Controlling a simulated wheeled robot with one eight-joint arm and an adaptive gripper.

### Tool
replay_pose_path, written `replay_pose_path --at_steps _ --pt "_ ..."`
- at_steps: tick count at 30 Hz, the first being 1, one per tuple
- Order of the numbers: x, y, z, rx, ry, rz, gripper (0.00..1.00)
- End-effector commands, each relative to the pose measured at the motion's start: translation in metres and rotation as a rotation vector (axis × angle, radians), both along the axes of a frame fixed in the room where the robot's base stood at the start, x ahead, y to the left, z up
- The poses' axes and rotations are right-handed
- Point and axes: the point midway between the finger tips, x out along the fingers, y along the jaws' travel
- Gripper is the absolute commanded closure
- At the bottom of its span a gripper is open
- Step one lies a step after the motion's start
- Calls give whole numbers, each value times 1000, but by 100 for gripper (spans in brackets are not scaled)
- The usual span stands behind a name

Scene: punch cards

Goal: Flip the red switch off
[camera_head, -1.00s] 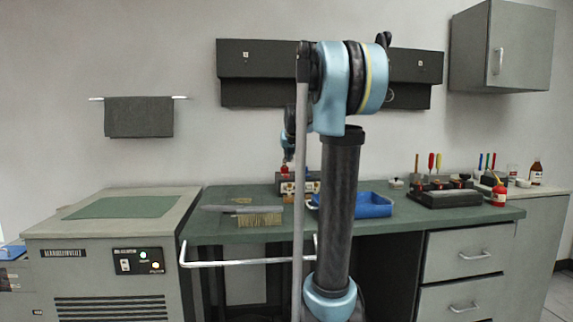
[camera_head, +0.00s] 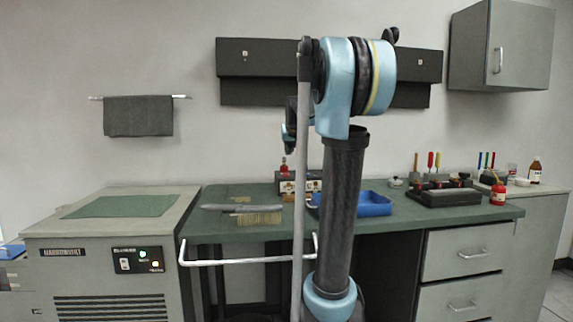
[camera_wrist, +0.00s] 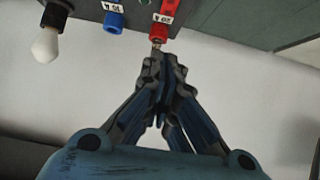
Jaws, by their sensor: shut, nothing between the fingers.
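The red switch (camera_wrist: 163,22) shows at the top of the wrist view, on a grey box. It has a red body, a white label and a small metal tip pointing down in the picture. My gripper (camera_wrist: 158,55) is shut and empty, its fingertips right at the metal tip. I cannot tell whether they touch. A blue switch (camera_wrist: 113,20) with a similar label sits to the left, and a white bulb (camera_wrist: 46,44) further left. In the head view, the box (camera_head: 312,184) stands at the back of the green bench, partly hidden by my arm and a pole.
On the green bench (camera_head: 235,228), a blue tray (camera_head: 374,205) lies right of my arm. A card stack (camera_head: 255,216) lies left of it. A grey cabinet (camera_head: 110,255) adjoins the left side.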

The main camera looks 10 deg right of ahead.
Motion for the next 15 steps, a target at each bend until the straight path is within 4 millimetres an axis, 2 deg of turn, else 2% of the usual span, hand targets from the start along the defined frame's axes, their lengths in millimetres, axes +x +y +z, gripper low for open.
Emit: replay_pose_path --at_steps 8,15 --pt "2 0 -2 -1 1 1 100" --pt "22 -1 -18 -1 2 1 100"
